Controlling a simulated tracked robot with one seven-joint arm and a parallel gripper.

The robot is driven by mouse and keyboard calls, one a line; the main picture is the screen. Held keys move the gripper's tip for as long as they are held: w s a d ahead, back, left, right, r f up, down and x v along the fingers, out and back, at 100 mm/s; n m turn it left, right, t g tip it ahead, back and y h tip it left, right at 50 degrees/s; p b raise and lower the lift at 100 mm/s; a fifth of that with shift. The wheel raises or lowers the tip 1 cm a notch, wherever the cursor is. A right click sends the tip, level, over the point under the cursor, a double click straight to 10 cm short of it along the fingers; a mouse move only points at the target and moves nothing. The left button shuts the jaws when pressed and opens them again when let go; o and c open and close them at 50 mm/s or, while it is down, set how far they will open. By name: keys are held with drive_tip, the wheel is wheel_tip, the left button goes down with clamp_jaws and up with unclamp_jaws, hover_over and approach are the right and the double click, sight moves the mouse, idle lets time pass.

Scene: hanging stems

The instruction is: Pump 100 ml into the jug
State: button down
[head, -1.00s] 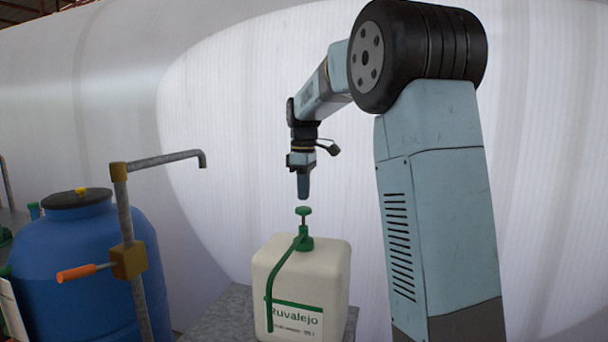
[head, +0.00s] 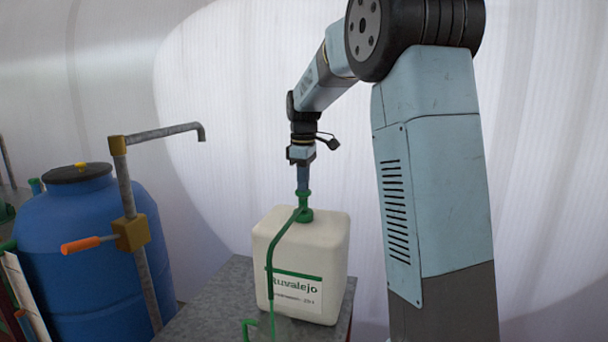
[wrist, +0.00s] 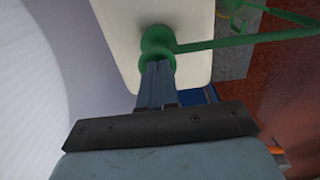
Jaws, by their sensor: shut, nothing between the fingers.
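A white canister (head: 322,250) labelled "Ruvalejo" stands upright on a grey bench. On its top is a green pump (head: 305,213) with a long green spout tube (head: 277,251) running down the front left. My gripper (head: 303,188) is shut, pointing straight down, with its tips at the pump's head. In the wrist view my shut fingers (wrist: 156,70) meet the round green pump head (wrist: 158,45). Whether the tips press on it is hard to tell.
A blue barrel (head: 85,255) stands at the left. In front of it rises a metal standpipe (head: 129,190) with an orange handle (head: 80,245) and a bent outlet. The grey bench top (head: 215,305) is bare left of the canister.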

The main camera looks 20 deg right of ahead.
drive_tip(key=shift+s+f, duration=0.1)
drive_tip(key=shift+f, duration=0.25)
wheel_tip(320, 180, up, 14)
drive_tip(key=shift+r, duration=0.25)
idle(1.2)
drive_tip(key=shift+r, duration=0.1)
idle(0.3)
drive_tip(key=r, duration=0.3)
drive_tip(key=shift+w+d, duration=0.25)
drive_tip(key=shift+d, duration=0.05)
wheel_tip(320, 180, down, 14)
drive_tip(key=shift+a+f, duration=0.1)
idle(0.6)
